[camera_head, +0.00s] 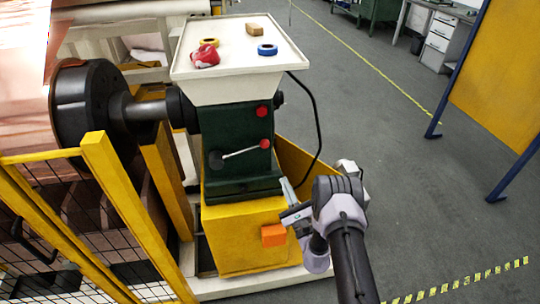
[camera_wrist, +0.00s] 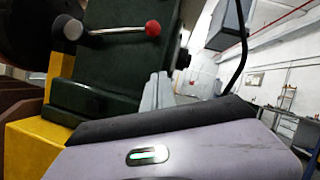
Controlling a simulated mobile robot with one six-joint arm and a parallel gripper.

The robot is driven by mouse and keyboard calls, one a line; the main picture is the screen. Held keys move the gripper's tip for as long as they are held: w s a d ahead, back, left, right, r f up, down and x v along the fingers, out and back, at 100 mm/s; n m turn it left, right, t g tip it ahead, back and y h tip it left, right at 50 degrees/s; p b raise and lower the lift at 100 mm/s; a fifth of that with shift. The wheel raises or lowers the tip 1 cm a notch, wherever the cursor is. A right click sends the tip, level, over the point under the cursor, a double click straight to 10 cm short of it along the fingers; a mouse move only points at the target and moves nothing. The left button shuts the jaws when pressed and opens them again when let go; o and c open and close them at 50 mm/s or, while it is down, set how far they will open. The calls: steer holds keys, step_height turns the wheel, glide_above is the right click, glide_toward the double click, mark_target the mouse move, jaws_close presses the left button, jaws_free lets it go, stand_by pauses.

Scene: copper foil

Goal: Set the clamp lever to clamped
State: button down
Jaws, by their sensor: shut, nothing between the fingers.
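The clamp lever (camera_head: 240,152) is a thin metal rod with a red ball knob on the front of the dark green machine housing (camera_head: 228,127). Its pivot is at the left, and its knob end points right and slightly up. In the wrist view the lever (camera_wrist: 118,31) lies nearly level, with its round metal hub at the left and the red knob at the right. My gripper (camera_head: 287,187) is shut and empty, to the right of and below the knob, clear of the lever. Its pale fingers (camera_wrist: 157,92) show below the knob in the wrist view.
A second red knob (camera_head: 262,111) sits higher on the housing. A white tray (camera_head: 288,62) on top holds tape rolls, a red item and a block. A yellow base (camera_head: 240,250) with an orange box stands below. A yellow fence (camera_head: 125,205) is left; floor at right is clear.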

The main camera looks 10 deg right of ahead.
steer(key=b+x, duration=0.2)
steer(key=x, duration=0.8)
steer(key=shift+s+a+b, duration=0.1)
steer(key=shift+b, duration=0.2)
steer(key=r, duration=0.1)
steer(key=a+r, duration=0.1)
steer(key=s+r, duration=0.1)
steer(key=shift+a+r, duration=0.2)
steer(key=shift+a, duration=0.05)
steer(key=shift+r, duration=0.1)
